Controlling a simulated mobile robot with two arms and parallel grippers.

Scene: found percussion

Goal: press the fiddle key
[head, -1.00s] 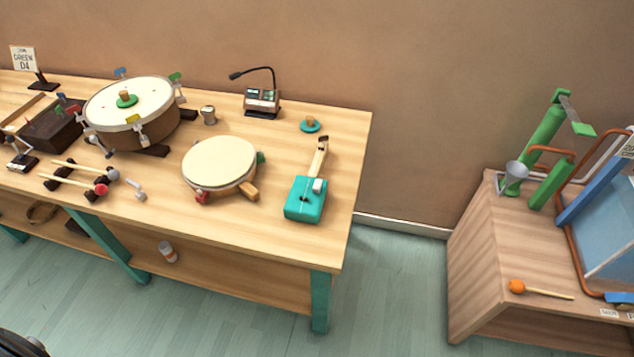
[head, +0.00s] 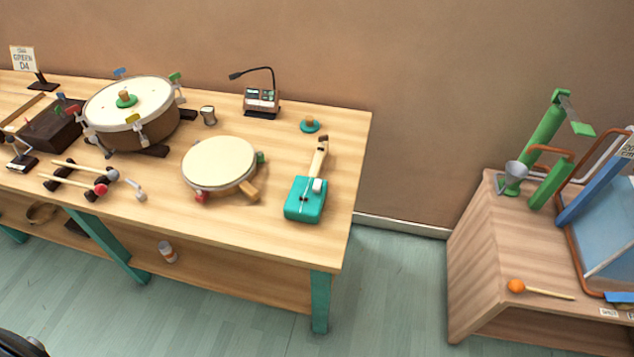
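The fiddle (head: 305,203) is a teal box with a wooden neck (head: 318,157). It lies near the right end of the wooden table, its neck pointing to the back. Nothing touches the fiddle. Neither of my grippers shows in the head view.
A flat drum (head: 219,163) lies left of the fiddle, a larger drum (head: 155,103) farther left. A microphone unit (head: 262,100) and a teal knobbed disc (head: 310,125) stand behind. Open floor (head: 395,290) separates the table from a second bench (head: 480,260).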

